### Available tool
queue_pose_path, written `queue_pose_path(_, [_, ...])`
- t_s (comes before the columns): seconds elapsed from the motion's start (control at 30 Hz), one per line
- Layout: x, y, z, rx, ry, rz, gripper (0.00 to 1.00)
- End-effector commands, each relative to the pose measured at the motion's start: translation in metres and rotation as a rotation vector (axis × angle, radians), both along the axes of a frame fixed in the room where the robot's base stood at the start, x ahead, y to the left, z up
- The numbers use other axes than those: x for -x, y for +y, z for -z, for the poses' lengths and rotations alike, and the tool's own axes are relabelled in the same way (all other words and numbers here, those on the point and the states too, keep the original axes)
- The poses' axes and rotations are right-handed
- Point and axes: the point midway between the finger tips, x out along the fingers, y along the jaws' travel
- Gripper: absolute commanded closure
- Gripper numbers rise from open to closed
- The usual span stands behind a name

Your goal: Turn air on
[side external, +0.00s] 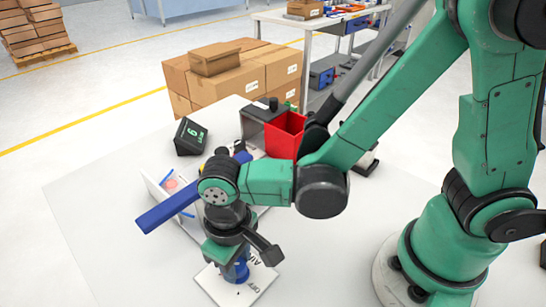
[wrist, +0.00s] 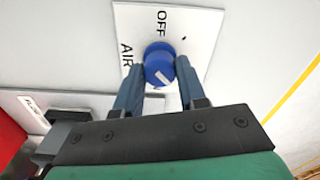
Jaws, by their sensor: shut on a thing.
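A round blue knob (wrist: 159,65) with a white pointer line sits on a white plate (wrist: 195,35) marked "OFF" and "AIR". In the wrist view the pointer line is on the side of the knob nearer my gripper; part of the plate's lettering there is hidden. My gripper (wrist: 160,78) has one blue finger on each side of the knob and is shut on it. In the side view my gripper (side external: 236,270) points down onto the blue knob on the plate (side external: 252,287) at the table's front edge.
A long blue bar (side external: 160,213) and a white panel (side external: 158,190) stand behind my wrist. A black display (side external: 190,137), a red bin (side external: 284,135) and a grey box (side external: 255,128) are farther back. The white table (side external: 100,190) is clear at the left.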

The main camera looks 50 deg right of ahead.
Motion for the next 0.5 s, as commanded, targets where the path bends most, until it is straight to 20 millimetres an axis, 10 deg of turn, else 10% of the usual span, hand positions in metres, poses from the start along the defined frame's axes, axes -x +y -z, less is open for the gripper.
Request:
queue_pose_path(0.2, [-0.0004,0.0002,-0.0001,0.0,-0.001,0.001,1.0])
queue_pose_path(0.23, [-0.0004,0.0002,-0.0001,0.0,-0.001,0.001,0.56])
queue_pose_path(0.3, [-0.0003,0.0001,0.0,0.0,-0.001,0.001,0.36])
queue_pose_path(0.5, [-0.0002,0.0,0.0,0.0,-0.001,0.0,0.33])
